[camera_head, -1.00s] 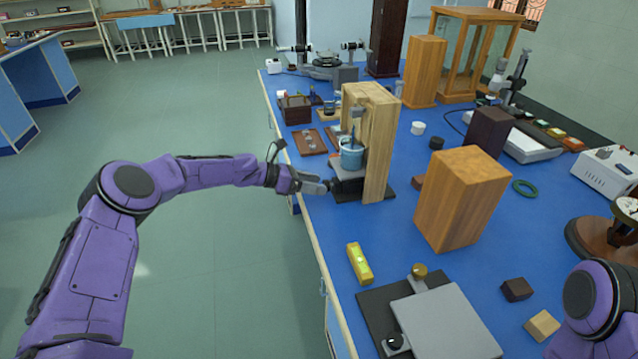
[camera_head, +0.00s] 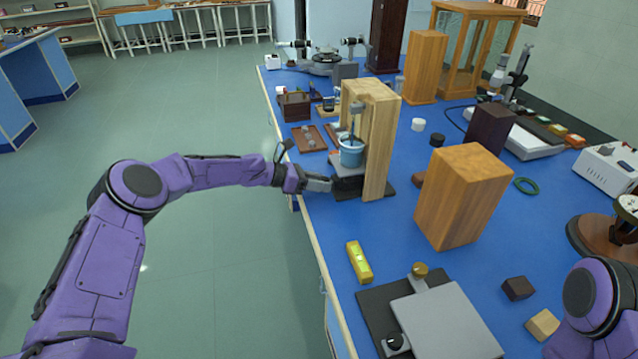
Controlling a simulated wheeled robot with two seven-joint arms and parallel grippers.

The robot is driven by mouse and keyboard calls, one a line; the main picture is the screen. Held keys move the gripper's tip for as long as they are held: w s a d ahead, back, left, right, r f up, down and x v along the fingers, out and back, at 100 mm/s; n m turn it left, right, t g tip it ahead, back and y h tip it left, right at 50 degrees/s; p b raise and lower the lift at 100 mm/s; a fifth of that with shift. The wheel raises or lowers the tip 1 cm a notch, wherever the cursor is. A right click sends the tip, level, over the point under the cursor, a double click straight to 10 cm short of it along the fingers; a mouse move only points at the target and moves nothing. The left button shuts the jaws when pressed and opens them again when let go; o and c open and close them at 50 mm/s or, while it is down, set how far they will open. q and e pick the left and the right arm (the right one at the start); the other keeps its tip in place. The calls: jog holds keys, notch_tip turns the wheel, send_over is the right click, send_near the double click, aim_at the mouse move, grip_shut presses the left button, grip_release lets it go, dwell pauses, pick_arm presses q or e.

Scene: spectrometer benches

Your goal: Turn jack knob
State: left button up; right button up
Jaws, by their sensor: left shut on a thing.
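The jack (camera_head: 347,184) stands near the left edge of the blue bench, with a grey top and a dark body and base. A light-blue beaker (camera_head: 351,155) sits on its top, inside a pale wooden frame (camera_head: 378,150). My left gripper (camera_head: 328,185) reaches in from the left at the jack's side and is shut on the jack knob. The knob itself is hidden by the fingers. Of my right arm, only a purple joint (camera_head: 592,290) shows at the lower right; its gripper is out of view.
A wooden block (camera_head: 462,197) stands right of the frame. A yellow level (camera_head: 359,262) and a grey plate (camera_head: 445,318) on a dark base lie nearer. A brown tray (camera_head: 309,138) lies behind the gripper. Open floor is left of the bench.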

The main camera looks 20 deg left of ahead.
pick_arm(q)
jog(key=m+b, duration=0.1)
jog(key=m+t+y+b, duration=0.1)
jog(key=b, duration=0.1)
jog(key=shift+s+f+m+t, duration=0.15)
jog(key=shift+f+m+t, duration=0.15)
jog(key=shift+m, duration=0.1)
jog(key=shift+d+r+m+t+y+b, duration=0.1)
jog(key=shift+m+t+y+b, duration=0.25)
jog(key=shift+m+b, duration=0.7)
jog(key=shift+n+b, duration=0.25)
jog(key=shift+b, duration=0.05)
jog(key=o, duration=1)
jog(key=shift+o, duration=0.2)
jog(key=shift+r, duration=0.1)
jog(key=p+v, duration=0.1)
jog(key=v, duration=0.9)
jog(key=shift+s+a, duration=0.2)
jog(key=shift+s, duration=0.05)
